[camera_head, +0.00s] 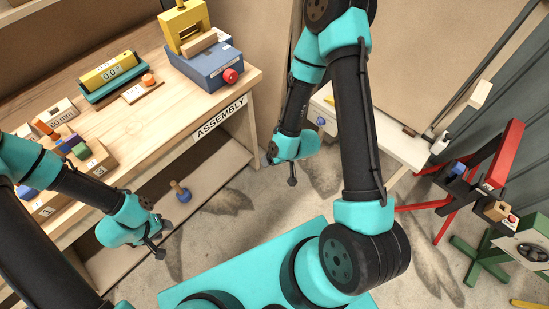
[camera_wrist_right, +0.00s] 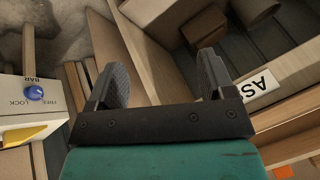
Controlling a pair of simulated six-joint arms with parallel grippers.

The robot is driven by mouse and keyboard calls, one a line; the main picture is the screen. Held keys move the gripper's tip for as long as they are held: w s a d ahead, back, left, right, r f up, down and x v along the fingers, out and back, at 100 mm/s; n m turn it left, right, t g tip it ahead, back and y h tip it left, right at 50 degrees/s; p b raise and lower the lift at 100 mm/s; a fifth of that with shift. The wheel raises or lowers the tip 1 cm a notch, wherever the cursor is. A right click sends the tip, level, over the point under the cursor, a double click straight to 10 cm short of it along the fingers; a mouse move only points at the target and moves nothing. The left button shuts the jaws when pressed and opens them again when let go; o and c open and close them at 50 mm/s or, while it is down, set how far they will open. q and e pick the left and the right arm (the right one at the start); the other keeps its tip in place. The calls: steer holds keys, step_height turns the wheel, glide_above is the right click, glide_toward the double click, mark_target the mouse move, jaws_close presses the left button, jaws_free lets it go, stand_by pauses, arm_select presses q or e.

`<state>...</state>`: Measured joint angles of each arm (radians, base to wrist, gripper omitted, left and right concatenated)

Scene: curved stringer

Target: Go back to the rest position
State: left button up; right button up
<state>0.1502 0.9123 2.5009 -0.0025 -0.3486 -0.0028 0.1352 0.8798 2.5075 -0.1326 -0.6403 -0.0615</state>
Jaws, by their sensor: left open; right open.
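My left gripper (camera_head: 157,246) hangs off the front of the wooden bench at the lower left, over the lower shelf edge, with nothing seen in it. My right gripper (camera_head: 291,172) hangs in the middle of the head view, right of the bench's corner, apart from it. In the right wrist view its two dark fingers (camera_wrist_right: 161,62) are wide apart, with nothing between them. Parts of both arms are hidden behind their own links or cut off by the picture edge.
The bench (camera_head: 165,110) with an ASSEMBLY label (camera_head: 221,117) bears a blue-and-yellow device (camera_head: 205,62), a gauge (camera_head: 110,73) and small blocks. A peg-like piece (camera_head: 180,191) is on its lower shelf. A white table (camera_head: 385,140) and red stand (camera_head: 503,155) are right. Floor shows between.

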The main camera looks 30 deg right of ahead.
steer(key=s+f+m+g, duration=0.1)
steer(key=s+f+g, duration=0.1)
steer(key=s, duration=0.4)
steer(key=shift+s+f+m+g, duration=0.25)
steer(key=shift+s+m+g, duration=0.1)
steer(key=shift+g, duration=0.55)
